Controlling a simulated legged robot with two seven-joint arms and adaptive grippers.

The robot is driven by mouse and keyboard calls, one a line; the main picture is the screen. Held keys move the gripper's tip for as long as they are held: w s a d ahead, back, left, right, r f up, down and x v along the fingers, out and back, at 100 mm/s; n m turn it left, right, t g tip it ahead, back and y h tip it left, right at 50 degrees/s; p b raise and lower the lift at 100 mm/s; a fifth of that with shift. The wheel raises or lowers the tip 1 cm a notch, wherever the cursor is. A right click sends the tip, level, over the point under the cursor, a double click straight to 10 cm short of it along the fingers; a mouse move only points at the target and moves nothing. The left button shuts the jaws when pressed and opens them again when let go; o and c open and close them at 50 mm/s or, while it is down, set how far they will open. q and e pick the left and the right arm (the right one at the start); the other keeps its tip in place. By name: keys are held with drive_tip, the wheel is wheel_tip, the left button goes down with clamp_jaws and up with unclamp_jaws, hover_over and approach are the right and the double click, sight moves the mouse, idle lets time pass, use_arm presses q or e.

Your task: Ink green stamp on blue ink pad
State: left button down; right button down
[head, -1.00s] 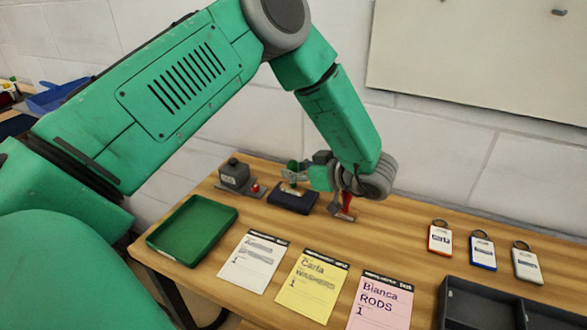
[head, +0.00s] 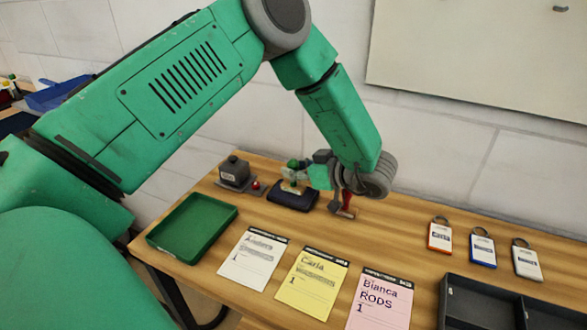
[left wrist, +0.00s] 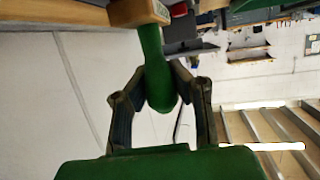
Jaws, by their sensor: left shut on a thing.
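My left gripper (head: 297,173) is shut on the green stamp (head: 294,163), holding it upright over the blue ink pad (head: 292,201). In the left wrist view the two fingers (left wrist: 156,92) pinch the stamp's green handle (left wrist: 152,50), with its wooden block (left wrist: 138,12) beyond them. The ink pad is a dark blue, open case on the wooden bench. The stamp's block is at or just above the pad; I cannot tell whether they touch. My right gripper is not in view.
A red-handled stamp (head: 347,200) stands just right of the pad, partly behind my wrist. A grey device (head: 235,172) is to the left. A green tray (head: 192,228), several paper cards (head: 318,283), key tags (head: 482,249) and a dark compartment tray (head: 490,308) lie nearer or rightward.

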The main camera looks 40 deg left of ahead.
use_arm(q)
drive_tip(key=shift+f, duration=0.45)
idle(0.7)
drive_tip(key=shift+r, duration=0.15)
drive_tip(key=shift+r+p, duration=0.55)
drive_tip(key=shift+p, duration=0.1)
drive_tip(key=shift+r+p, duration=0.75)
wheel_tip(320, 180, up, 4)
drive_tip(key=p, duration=0.3)
drive_tip(key=shift+f, duration=0.3)
drive_tip(key=shift+a, duration=0.1)
